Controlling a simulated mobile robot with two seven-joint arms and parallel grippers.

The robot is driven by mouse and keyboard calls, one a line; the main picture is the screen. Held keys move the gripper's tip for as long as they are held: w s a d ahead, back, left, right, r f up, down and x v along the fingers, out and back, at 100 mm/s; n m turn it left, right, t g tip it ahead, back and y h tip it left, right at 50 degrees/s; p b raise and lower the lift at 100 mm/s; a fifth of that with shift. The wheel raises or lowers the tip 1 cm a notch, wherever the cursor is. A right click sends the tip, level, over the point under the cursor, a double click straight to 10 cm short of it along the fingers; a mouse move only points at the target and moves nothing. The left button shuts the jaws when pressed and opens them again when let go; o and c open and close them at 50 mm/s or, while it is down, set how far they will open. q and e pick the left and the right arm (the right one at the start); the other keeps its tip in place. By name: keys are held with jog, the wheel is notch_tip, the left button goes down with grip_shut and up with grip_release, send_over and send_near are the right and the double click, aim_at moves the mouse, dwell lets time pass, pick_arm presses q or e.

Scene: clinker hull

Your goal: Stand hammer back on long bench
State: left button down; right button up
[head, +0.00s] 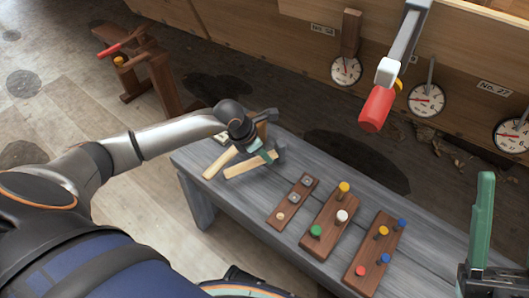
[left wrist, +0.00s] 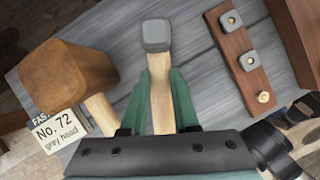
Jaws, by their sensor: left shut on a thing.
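The grey-headed hammer (left wrist: 157,90) has a pale wooden handle, held between the green fingers of my left gripper (left wrist: 160,105) in the left wrist view. In the head view my left gripper (head: 264,152) is over the far left end of the long bench (head: 330,178), with the hammer's handle (head: 247,167) slanting to the lower left. I cannot tell whether the hammer touches the bench. A brown-headed mallet (left wrist: 68,78) is beside it. A card (left wrist: 55,132) reads "No. 72 grey head". My right gripper (head: 483,220) shows partly at the right edge; its opening is unclear.
On the bench are a dark board with grey squares (head: 280,216) and boards with coloured pegs (head: 326,227) (head: 371,265). A red-handled clamp (head: 376,108) hangs from the hull, which carries dials (head: 427,100). A wooden stand (head: 155,75) is far left. Bare bench shows behind the boards.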

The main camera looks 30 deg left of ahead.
pick_arm(q)
jog(key=shift+w+f, duration=0.1)
jog(key=shift+f, duration=0.15)
pick_arm(e)
jog(key=shift+f, duration=0.3)
